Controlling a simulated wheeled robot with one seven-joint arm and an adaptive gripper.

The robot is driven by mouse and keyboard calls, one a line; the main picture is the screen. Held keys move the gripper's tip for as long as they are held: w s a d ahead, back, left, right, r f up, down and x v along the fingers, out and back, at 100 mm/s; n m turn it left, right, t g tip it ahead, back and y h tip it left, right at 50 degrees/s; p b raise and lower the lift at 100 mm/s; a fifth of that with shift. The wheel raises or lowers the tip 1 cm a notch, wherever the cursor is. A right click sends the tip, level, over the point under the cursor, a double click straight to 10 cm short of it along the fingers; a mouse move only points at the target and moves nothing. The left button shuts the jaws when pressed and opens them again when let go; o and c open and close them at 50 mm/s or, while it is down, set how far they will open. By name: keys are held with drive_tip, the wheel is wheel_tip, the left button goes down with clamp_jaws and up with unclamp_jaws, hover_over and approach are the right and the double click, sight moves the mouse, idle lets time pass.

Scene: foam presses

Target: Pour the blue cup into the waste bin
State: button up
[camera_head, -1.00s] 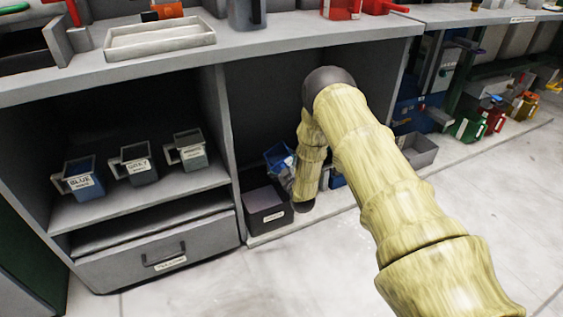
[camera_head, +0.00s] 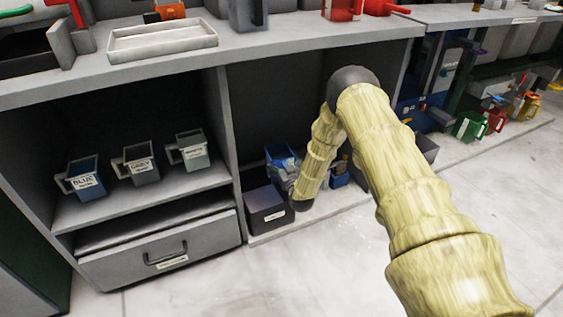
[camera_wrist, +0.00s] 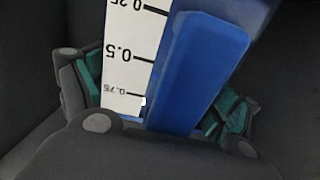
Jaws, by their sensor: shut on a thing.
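A blue cup (camera_wrist: 200,70) with a white scale label fills the middle of the wrist view, its handle between my gripper's fingers. My gripper (camera_wrist: 160,98) is shut on it. In the head view the blue cup (camera_head: 281,155) shows low in the open bay, left of my forearm and just above and behind a dark box. My arm hides part of the gripper there. The dark box (camera_head: 268,212) stands on the bay floor with a small label too small to read; I cannot tell if it is the waste bin. The cup's contents are hidden.
Another blue cup (camera_head: 86,180), labelled BLUE, stands on the left shelf beside two grey cups (camera_head: 138,165). A drawer (camera_head: 160,250) lies below. The counter (camera_head: 300,45) overhangs the bay. Blue items stand right of my forearm. The floor in front is clear.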

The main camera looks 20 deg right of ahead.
drive_tip(key=shift+r+p, duration=1.1)
drive_tip(key=shift+r, duration=0.4)
